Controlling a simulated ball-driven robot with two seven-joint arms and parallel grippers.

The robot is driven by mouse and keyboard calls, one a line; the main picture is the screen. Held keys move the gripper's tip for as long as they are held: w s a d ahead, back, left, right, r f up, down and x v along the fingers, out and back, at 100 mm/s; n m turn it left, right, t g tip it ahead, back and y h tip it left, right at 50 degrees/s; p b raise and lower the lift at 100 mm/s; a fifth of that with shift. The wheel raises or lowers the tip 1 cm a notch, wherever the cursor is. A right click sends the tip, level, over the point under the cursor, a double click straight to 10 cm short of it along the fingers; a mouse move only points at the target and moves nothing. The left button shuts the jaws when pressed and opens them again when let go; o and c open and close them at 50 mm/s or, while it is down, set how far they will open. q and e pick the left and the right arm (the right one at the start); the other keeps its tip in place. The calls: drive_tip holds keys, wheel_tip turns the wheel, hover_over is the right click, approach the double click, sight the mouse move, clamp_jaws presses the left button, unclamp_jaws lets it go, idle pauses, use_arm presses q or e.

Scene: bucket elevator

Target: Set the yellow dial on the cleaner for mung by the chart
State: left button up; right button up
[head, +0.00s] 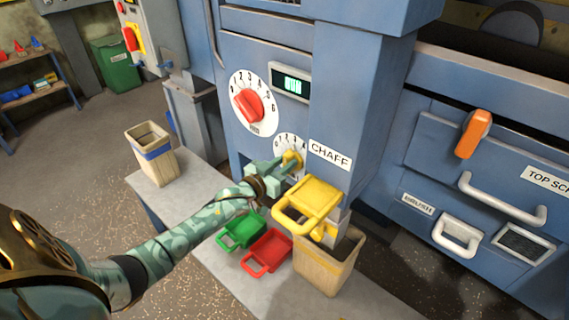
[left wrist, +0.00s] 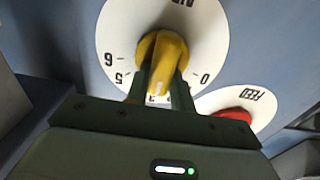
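The yellow dial (head: 291,160) is on the blue machine's front, on a round white numbered plate, below the larger red FEED dial (head: 249,106). My left gripper (head: 277,172) is at the yellow dial and partly covers it. In the left wrist view the gripper's two fingers (left wrist: 161,88) are close together on either side of the yellow knob (left wrist: 163,62), with no clear gap. That view is upside down; the knob's near end lies over the 2 to 3 part of the scale. The exact pointer reading is hard to tell. I see no chart. My right gripper is out of view.
A yellow-handled chute part (head: 311,198) is just right of the gripper, under the CHAFF label, above a tan bin (head: 327,264). Green (head: 241,231) and red (head: 267,251) scoops lie on the bench below. Another bin (head: 151,153) stands left.

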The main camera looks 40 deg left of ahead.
use_arm(q)
drive_tip(key=shift+d+r+m+p, duration=0.1)
drive_tip(key=shift+r+m+p, duration=0.1)
drive_tip(key=shift+m+p, duration=0.45)
drive_tip(key=shift+d+m, duration=0.1)
drive_tip(key=shift+m, duration=0.85)
drive_tip(key=shift+d+f+m, duration=0.1)
drive_tip(key=shift+f+m, duration=0.2)
drive_tip(key=shift+m, duration=0.7)
drive_tip(key=o, duration=1)
drive_tip(key=shift+s, duration=0.1)
